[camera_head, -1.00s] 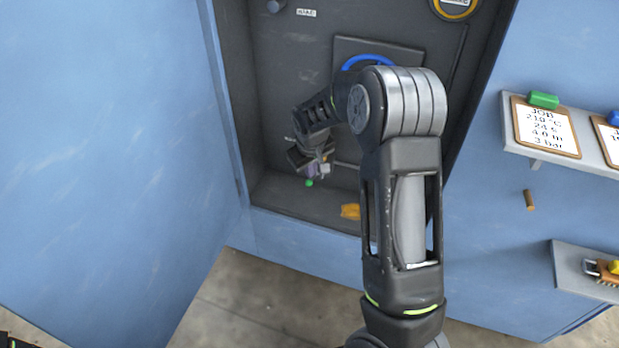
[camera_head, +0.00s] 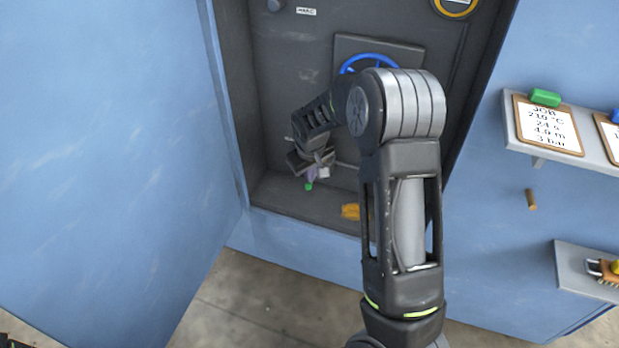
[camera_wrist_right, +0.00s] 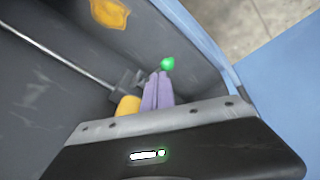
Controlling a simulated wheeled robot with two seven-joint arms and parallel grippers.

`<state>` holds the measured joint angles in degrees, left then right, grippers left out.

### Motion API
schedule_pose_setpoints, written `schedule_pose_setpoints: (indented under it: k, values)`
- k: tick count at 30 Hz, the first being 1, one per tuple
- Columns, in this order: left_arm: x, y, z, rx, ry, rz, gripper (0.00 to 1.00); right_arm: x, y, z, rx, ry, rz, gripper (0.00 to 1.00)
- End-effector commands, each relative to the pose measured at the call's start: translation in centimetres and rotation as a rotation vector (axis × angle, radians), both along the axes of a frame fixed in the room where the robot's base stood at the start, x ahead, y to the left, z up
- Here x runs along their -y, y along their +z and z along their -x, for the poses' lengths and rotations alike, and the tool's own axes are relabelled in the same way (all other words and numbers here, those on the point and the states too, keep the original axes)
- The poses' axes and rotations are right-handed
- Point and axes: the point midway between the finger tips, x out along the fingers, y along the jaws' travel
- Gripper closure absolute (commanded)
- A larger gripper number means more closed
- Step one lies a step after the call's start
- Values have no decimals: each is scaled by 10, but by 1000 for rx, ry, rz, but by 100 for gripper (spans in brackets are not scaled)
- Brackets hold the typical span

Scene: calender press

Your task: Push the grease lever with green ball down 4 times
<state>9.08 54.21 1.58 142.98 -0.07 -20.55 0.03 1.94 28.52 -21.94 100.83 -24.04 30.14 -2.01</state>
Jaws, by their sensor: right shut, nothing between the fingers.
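The green ball (camera_head: 309,186) of the grease lever shows low inside the dark recess in the head view. It also shows in the right wrist view (camera_wrist_right: 167,63), right at the tips of my fingers. My right gripper (camera_head: 312,176) is shut and empty, pointing down just above the ball. In the wrist view its two purple-grey fingers (camera_wrist_right: 158,88) lie together and end by the ball; I cannot tell whether they touch it. The lever's arm is mostly hidden behind the gripper.
A blue handwheel (camera_head: 370,62) is partly hidden behind my right arm. A yellow-orange patch (camera_head: 350,211) lies on the recess floor. The open blue door (camera_head: 110,130) bounds the left side. A shelf (camera_head: 598,150) with job cards stands at the right.

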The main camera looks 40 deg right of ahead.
Motion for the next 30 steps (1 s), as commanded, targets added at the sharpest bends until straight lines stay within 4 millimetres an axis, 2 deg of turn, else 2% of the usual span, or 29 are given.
schedule_pose_setpoints:
  k: [30]
  values:
    - [0, -8, 0, 0, 0, 0, 78, -4, -13, 3, -2, 1, -1, 100]
